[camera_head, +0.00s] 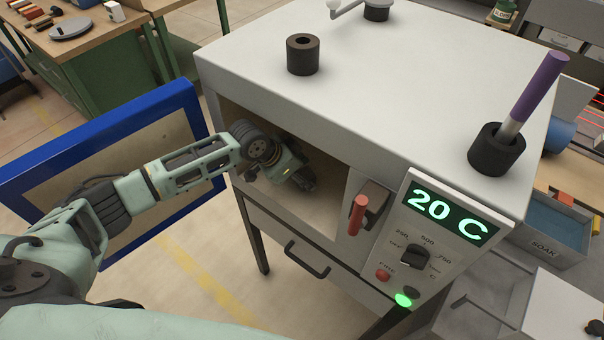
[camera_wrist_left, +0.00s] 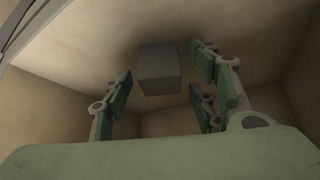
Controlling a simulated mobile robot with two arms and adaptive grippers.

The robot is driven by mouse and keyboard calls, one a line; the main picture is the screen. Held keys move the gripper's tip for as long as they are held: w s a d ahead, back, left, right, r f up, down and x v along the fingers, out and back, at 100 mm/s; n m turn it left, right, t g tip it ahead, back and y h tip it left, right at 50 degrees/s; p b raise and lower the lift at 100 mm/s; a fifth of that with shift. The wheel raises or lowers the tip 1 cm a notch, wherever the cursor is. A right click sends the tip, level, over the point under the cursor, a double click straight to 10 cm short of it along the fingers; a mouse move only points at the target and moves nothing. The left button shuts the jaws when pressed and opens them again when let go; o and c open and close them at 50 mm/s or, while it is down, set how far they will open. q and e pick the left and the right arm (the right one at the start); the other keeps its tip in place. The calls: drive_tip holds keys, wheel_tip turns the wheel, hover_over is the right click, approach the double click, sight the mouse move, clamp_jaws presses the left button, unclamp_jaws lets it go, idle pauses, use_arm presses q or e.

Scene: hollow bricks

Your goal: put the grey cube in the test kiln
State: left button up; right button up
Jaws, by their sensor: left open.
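The test kiln (camera_head: 400,75) is a pale box with its blue-framed door (camera_head: 60,150) swung open at the left. My left arm reaches through the front opening, and my left gripper (camera_head: 303,183) is inside the chamber. In the left wrist view the grey cube (camera_wrist_left: 158,69) lies against a beige chamber surface. The open fingers of my left gripper (camera_wrist_left: 160,92) stand on either side of it, with visible gaps and nothing held. The cube is hidden in the head view. My right gripper is not in view.
The kiln's panel (camera_head: 440,245) reads 20 C, with a green light lit below. A red-handled lever (camera_head: 357,215) sits beside the opening. Dark collars (camera_head: 303,54) stand on top, one holding a purple-handled rod (camera_head: 538,88). A SOAK bin (camera_head: 550,235) stands at the right.

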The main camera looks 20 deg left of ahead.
use_arm(q)
drive_tip(key=shift+r, duration=0.1)
drive_tip(key=shift+s+a+r, duration=0.1)
drive_tip(key=shift+a+r, duration=0.05)
drive_tip(key=shift+r, duration=0.05)
drive_tip(key=b+v, duration=0.1)
drive_tip(key=v, duration=0.6)
drive_tip(key=shift+b, duration=0.35)
